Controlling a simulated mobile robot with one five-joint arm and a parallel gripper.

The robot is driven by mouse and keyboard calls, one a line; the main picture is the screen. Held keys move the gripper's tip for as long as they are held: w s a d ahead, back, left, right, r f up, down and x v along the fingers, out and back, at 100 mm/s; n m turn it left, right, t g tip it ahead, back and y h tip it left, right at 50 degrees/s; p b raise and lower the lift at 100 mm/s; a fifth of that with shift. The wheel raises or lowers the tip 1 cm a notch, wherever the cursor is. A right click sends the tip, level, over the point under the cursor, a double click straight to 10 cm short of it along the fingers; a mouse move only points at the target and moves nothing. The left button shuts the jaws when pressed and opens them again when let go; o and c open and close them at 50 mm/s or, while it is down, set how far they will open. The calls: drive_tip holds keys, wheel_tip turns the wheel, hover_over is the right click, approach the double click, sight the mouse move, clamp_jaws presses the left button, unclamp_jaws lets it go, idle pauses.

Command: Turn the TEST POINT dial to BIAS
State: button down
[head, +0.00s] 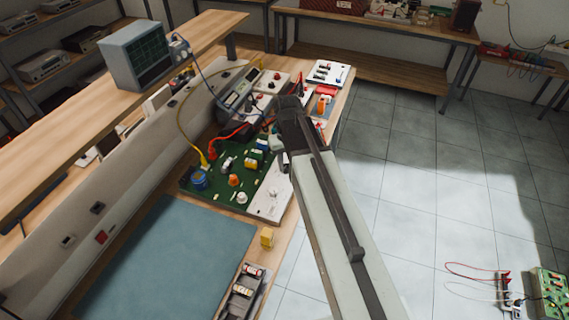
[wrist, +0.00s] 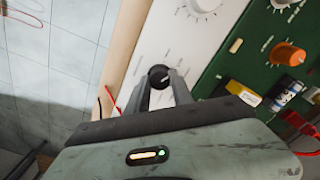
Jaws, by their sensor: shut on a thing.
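A black round dial (wrist: 157,73) stands on a white panel strip (wrist: 170,38) in the wrist view. Small markings surround it, but their words are too small to read. A light pointer mark shows on its top, but I cannot tell which label it faces. My gripper (wrist: 162,80) has its two grey fingers on either side of the dial and is shut on it. In the head view my arm hides the dial; the near end of the white panel (head: 268,203) shows beside the arm.
A white knob (wrist: 204,4) is further along the panel. The green board (wrist: 247,52) beside it carries an orange knob (wrist: 285,54), a yellow block (wrist: 243,92) and red leads (wrist: 300,123). A blue mat (head: 165,260) lies on the bench. The floor at right is mostly open.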

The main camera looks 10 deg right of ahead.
sight(287, 166)
drive_tip(key=shift+s, duration=0.1)
drive_tip(key=c, duration=1.1)
unclamp_jaws()
drive_tip(key=shift+r, duration=0.2)
wheel_tip(287, 166, up, 8)
drive_tip(key=p, duration=0.8)
drive_tip(key=shift+f, duration=0.25)
drive_tip(key=shift+f, duration=0.1)
